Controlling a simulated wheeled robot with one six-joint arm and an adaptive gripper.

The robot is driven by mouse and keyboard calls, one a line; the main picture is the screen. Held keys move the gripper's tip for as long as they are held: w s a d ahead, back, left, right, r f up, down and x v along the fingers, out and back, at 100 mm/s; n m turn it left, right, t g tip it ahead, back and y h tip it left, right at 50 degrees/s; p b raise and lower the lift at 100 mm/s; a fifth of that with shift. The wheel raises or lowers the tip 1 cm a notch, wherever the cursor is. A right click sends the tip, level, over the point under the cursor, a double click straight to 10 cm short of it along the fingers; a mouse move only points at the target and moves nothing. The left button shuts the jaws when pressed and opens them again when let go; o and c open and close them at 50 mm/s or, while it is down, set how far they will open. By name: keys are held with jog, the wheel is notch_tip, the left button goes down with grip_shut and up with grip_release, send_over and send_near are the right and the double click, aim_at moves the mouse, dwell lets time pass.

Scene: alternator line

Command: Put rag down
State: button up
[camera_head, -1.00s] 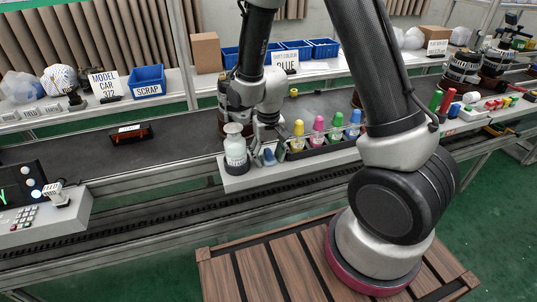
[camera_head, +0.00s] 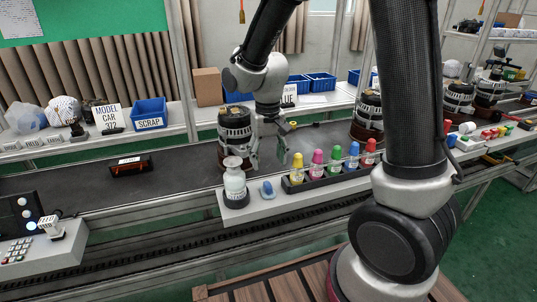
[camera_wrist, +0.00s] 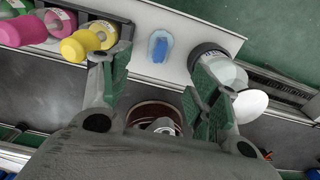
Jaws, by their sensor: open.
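A small blue thing (camera_head: 267,190), probably the rag, lies on the light ledge between a white bottle (camera_head: 234,182) and a rack of coloured bottles. In the wrist view it (camera_wrist: 160,48) lies flat, with a paler blue edge, ahead of the gap between my fingers. My gripper (camera_head: 269,163) is open and empty, above and behind the blue thing, apart from it. Its two green-padded fingers (camera_wrist: 160,75) stand wide apart in the wrist view.
The bottle rack (camera_head: 330,173) is right of the blue thing. An alternator (camera_head: 236,128) stands on the belt behind the white bottle, close to my gripper. A dark red part (camera_head: 131,165) lies on the belt at left. A blue scrap bin (camera_head: 149,113) is on the shelf.

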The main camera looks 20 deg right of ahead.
jog(key=s+d+r+t, duration=0.1)
jog(key=s+d+r, duration=0.3)
jog(key=r, duration=0.2)
jog(key=s+d+r+t, duration=0.1)
jog(key=s+d+r, duration=0.2)
jog(key=d+r, duration=0.3)
jog(key=s+d+r+t, duration=0.1)
jog(key=s+d+r, duration=0.1)
jog(key=s, duration=0.4)
jog(key=s+d+r+t, duration=0.1)
jog(key=s+d+r, duration=0.2)
jog(key=s, duration=0.3)
jog(key=shift+r, duration=0.45)
jog(key=shift+w, duration=0.1)
